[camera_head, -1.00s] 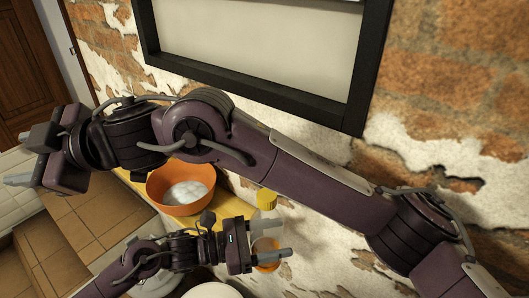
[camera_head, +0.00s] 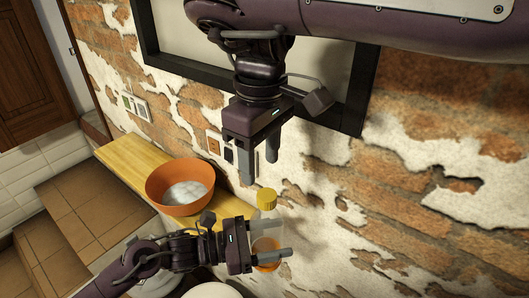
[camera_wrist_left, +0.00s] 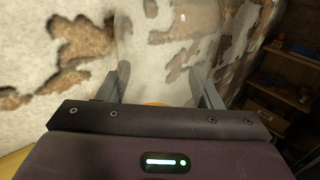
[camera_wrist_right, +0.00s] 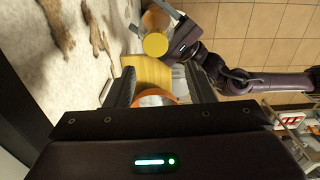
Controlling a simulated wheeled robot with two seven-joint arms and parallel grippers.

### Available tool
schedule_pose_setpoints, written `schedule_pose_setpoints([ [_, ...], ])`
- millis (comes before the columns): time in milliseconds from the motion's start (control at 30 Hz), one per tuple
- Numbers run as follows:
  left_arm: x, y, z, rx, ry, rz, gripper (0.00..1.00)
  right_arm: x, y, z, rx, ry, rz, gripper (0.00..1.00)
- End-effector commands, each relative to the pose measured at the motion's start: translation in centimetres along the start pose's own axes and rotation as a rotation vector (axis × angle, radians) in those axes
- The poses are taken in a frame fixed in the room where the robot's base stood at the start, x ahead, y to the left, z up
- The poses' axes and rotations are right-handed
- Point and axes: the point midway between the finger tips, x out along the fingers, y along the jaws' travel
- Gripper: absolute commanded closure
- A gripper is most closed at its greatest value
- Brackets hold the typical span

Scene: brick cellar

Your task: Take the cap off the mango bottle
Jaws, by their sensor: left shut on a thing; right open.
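The mango bottle (camera_head: 263,244) is clear with orange contents low down and stands upright between the fingers of my left gripper (camera_head: 270,256), which is shut on it. Its yellow cap (camera_head: 267,198) is on top, above the fingers. In the left wrist view the clear bottle (camera_wrist_left: 165,55) shows between the fingers. My right gripper (camera_head: 261,165) is open and empty, pointing down, above and slightly left of the cap in the head view. In the right wrist view the cap (camera_wrist_right: 155,44) lies beyond the fingertips.
An orange bowl (camera_head: 165,200) with white contents stands on a wooden board (camera_head: 130,160) left of the bottle. The brick wall (camera_head: 400,190) with wall sockets (camera_head: 214,144) is close behind my grippers. A white round thing (camera_head: 212,291) shows at the bottom edge.

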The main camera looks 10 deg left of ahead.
Motion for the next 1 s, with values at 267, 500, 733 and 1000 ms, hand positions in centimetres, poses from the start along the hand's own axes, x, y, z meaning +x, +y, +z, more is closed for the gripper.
schedule_pose_setpoints([
  [267, 0.0, 0.0, 0.1, 0.001, -0.002, 0.000, 1.00, 1.7, 0.4, 0.7, 0.045, -0.011, -0.001, 0.51],
  [500, 0.0, 0.0, 0.1, 0.001, -0.002, 0.000, 1.00, 5.4, 0.4, 0.7, 0.042, -0.010, 0.001, 0.51],
  [733, 0.0, 0.0, 0.1, 0.001, -0.002, 0.000, 1.00, 7.2, 0.4, 0.6, 0.043, -0.008, 0.004, 0.51],
  [1000, 0.0, 0.0, 0.1, 0.001, -0.002, 0.000, 1.00, 7.4, 0.4, 0.6, 0.043, -0.008, 0.005, 0.51],
])
